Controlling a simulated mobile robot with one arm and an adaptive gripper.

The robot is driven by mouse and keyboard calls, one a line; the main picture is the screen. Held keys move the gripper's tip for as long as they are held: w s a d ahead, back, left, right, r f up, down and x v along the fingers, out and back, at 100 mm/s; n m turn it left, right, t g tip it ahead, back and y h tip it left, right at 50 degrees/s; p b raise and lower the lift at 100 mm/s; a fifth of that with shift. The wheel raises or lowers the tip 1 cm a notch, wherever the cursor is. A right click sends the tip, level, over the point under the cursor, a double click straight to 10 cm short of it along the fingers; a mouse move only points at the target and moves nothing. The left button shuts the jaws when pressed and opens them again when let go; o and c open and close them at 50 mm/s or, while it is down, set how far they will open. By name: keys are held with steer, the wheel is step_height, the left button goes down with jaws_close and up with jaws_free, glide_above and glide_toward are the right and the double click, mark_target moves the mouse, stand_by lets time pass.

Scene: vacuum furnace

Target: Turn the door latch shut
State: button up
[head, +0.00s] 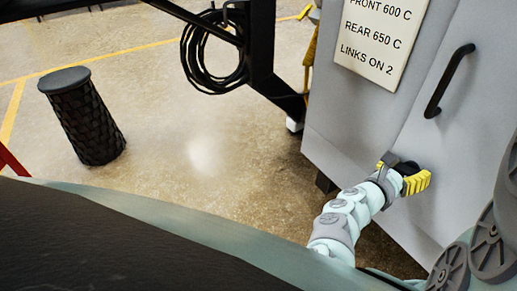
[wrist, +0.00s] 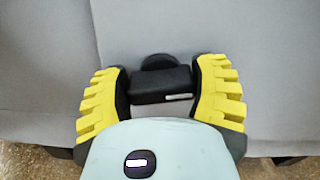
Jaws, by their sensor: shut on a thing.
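The door latch (wrist: 165,82) is a black block with a rounded boss behind it, on the grey cabinet front. In the wrist view it sits between the yellow, ribbed fingers of my gripper (wrist: 161,90), which are shut on it. The block lies about level across that view. In the head view my gripper (head: 413,177) is at the lower part of the grey door (head: 470,120), and the latch is mostly hidden behind the fingers. The door looks flush with the panel beside it.
A black door handle (head: 449,80) is above my gripper. A white sign (head: 385,40) is on the cabinet to the left. A coiled black cable (head: 213,52) hangs from a dark frame. A dark woven bin (head: 86,115) stands on the open floor at left.

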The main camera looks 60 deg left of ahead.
steer(key=shift+f+n+b, duration=0.2)
steer(key=shift+n+b, duration=0.85)
steer(key=shift+n, duration=0.05)
steer(key=n, duration=0.2)
steer(key=n+p, duration=0.1)
steer(key=n, duration=0.1)
steer(key=shift+a+r+n, duration=0.15)
steer(key=shift+r+n, duration=0.05)
steer(key=shift+n, duration=0.1)
steer(key=n+p, duration=0.2)
steer(key=n, duration=0.2)
steer(key=shift+a+f, duration=0.1)
steer(key=shift+f+n+p, duration=0.2)
steer(key=shift+n+p, duration=0.45)
steer(key=shift+n, duration=1.25)
steer(key=o, duration=1.2)
steer(key=s, duration=1.2)
steer(key=shift+a, duration=0.3)
